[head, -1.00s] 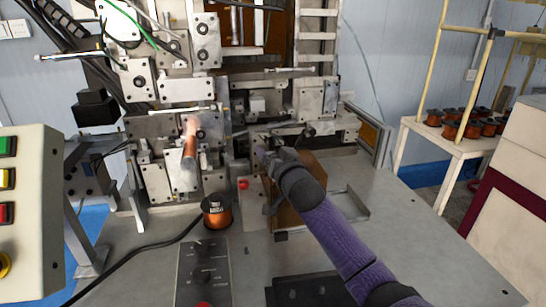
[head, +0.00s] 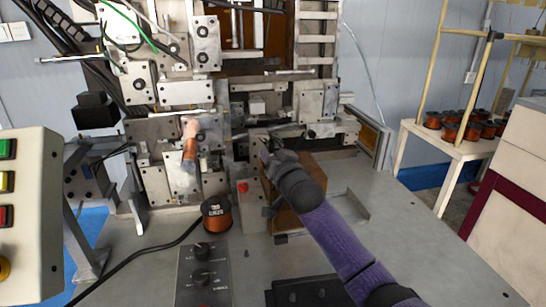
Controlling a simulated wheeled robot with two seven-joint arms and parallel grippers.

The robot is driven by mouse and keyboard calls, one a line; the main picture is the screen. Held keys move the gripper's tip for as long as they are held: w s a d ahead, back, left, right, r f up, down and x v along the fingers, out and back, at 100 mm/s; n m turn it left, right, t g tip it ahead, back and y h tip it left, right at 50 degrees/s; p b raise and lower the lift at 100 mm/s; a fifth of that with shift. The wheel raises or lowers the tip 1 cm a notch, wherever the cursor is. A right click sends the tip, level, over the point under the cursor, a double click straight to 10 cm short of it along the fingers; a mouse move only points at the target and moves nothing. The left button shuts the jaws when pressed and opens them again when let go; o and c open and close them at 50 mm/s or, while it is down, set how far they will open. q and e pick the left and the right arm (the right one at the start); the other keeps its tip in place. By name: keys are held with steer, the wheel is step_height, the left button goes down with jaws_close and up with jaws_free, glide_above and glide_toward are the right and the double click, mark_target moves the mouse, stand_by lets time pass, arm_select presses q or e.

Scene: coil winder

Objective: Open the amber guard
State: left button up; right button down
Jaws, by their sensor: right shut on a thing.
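The amber guard (head: 287,219) is a brown panel low on the front of the winding machine, right of centre. My right arm crosses in front of it and hides much of it. A further part of the brown panel shows just right of my wrist. My right gripper (head: 265,156) is at the guard's upper left, against the machine front. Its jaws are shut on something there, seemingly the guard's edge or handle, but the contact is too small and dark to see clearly. My left gripper is out of view.
A copper wire spool (head: 217,214) stands left of the guard, behind a dark control box (head: 203,272) with knobs. A button panel (head: 28,215) stands at the far left. The grey table (head: 420,235) is clear at right. A side table (head: 455,150) holds several spools.

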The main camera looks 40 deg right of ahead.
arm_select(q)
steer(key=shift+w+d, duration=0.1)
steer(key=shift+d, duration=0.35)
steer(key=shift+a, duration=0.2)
